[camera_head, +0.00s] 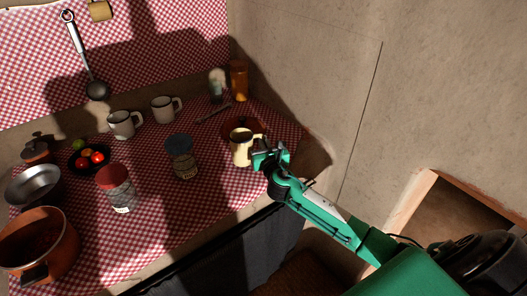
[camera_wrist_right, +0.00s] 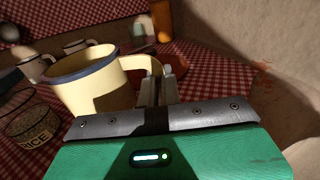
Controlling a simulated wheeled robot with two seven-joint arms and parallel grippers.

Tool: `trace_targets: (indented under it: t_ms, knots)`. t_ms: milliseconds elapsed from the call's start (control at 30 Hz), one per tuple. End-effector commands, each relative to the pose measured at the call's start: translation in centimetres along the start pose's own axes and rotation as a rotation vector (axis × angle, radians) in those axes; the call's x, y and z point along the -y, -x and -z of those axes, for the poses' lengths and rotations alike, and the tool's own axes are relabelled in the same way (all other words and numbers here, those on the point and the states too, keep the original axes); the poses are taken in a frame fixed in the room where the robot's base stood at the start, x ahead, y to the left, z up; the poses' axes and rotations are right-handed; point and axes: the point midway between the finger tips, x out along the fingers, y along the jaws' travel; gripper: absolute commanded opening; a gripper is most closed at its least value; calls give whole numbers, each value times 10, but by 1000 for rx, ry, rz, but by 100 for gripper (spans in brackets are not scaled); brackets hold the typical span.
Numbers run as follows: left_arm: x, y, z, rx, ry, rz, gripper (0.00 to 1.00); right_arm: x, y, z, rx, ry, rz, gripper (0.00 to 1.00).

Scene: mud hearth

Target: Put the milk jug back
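The milk jug (camera_head: 240,150) is cream enamel with a blue rim and stands about upright at the right part of the checked cloth. In the right wrist view the jug (camera_wrist_right: 95,80) fills the left side, with its handle towards me. My right gripper (camera_head: 265,158) is at the handle, and its fingers (camera_wrist_right: 160,88) look closed around it. Whether the jug's base touches the cloth is hard to tell. A reddish-brown round dish (camera_head: 233,125) lies just behind the jug, partly hidden by it. My left gripper is out of view.
A blue-lidded jar (camera_head: 180,157) and a red-lidded jar (camera_head: 118,189) stand left of the jug. Two mugs (camera_head: 122,124) (camera_head: 165,108) are behind. An orange bottle (camera_head: 239,81) stands near the wall (camera_head: 310,70). Pots and a bowl of tomatoes (camera_head: 89,157) are further left.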

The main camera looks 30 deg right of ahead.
Motion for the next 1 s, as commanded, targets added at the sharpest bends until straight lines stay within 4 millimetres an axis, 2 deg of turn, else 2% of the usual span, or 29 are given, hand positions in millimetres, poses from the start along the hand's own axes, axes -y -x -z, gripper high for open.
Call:
trace_targets:
  t_ms: [33, 200, 567, 600, 700, 1000]
  knots:
    - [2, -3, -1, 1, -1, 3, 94, 0, 0, 12, -3, -1, 1, 0]
    - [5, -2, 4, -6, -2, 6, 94, 0, 0, 31, -2, 0, 1, 0]
    - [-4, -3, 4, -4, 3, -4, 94, 0, 0, 34, -1, -1, 0, 0]
    - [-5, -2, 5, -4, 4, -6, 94, 0, 0, 35, -1, 0, 0, 9]
    - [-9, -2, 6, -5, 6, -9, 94, 0, 0, 34, -1, 0, 0, 27]
    - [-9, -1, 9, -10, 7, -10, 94, 0, 0, 32, -1, 0, 0, 27]
